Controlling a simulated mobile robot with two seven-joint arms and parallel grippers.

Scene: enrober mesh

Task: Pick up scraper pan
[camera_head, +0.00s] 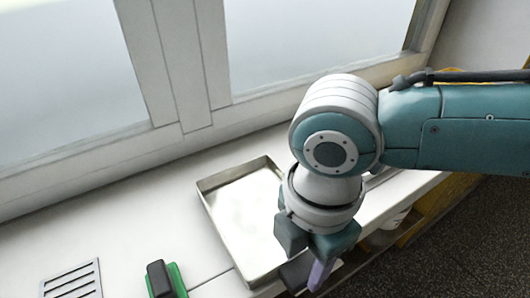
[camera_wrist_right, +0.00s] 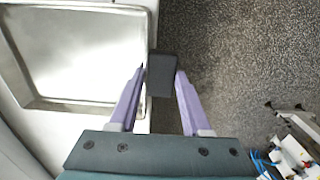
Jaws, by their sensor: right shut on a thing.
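The scraper pan (camera_head: 236,215) is a shallow, shiny rectangular metal tray on the white counter. In the right wrist view its bright floor and rim (camera_wrist_right: 75,106) fill the upper left. A dark grey block-like handle (camera_wrist_right: 162,76) stands out from the pan's side, over the edge of the counter. My right gripper (camera_head: 318,274) is at that side of the pan, pointing down. In the wrist view its two purple fingers (camera_wrist_right: 160,72) are on either side of the handle, shut on it. In the head view the wrist hides part of the pan. My left gripper is not in view.
A green and black tool (camera_head: 165,280) and a slotted plate (camera_head: 71,280) lie on the counter (camera_head: 105,238), left of the pan. A window frame (camera_head: 180,80) rises behind. Speckled dark floor (camera_head: 470,240) lies beyond the counter's edge.

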